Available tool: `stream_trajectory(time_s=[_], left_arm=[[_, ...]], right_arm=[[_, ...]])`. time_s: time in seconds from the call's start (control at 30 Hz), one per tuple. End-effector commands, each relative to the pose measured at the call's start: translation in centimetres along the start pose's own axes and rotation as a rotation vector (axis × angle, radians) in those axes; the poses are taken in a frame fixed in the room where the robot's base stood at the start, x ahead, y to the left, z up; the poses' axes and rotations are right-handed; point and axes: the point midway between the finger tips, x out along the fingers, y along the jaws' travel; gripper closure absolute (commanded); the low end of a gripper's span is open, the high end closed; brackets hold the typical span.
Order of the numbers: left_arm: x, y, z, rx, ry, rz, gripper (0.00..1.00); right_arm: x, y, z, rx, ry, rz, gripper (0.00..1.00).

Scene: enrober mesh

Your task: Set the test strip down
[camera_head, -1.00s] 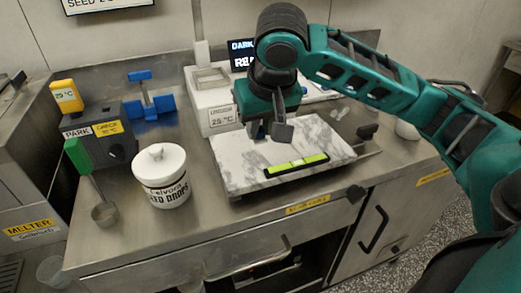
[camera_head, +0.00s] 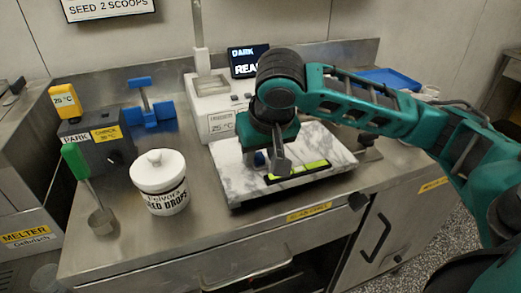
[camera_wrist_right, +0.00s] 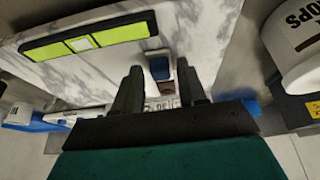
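My right gripper (camera_head: 268,163) is low over the left part of the white marble slab (camera_head: 236,186). A small strip with a blue end (camera_head: 259,158) is between its fingers. In the right wrist view the strip shows blue, with a brown part (camera_wrist_right: 167,88), between the two dark fingers (camera_wrist_right: 160,85). A black-framed green bar with a pale middle (camera_head: 312,168) lies along the slab's front right. My left gripper is not in view.
A white lidded pot (camera_head: 160,182) stands left of the slab. Further left are a metal scoop with a green handle (camera_head: 76,162) and a dark box (camera_head: 105,150). Behind are a blue stand (camera_head: 150,112), a white device (camera_head: 212,105) and a blue tray (camera_head: 390,77).

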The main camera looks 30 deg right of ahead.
Motion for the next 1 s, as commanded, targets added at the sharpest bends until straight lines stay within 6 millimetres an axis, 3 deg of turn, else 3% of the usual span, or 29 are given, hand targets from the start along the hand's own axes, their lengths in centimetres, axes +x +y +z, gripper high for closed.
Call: stream_trajectory(time_s=[0.37,0.8,1.0], left_arm=[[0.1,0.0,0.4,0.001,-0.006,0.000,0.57],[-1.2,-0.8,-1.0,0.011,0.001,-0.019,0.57],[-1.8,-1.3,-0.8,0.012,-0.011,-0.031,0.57]], right_arm=[[-0.3,0.0,-0.2,0.000,0.002,0.000,0.52],[-9.0,-0.1,-0.4,-0.001,0.005,-0.003,0.52],[-11.7,-0.1,-0.3,0.000,0.003,-0.001,0.52]])
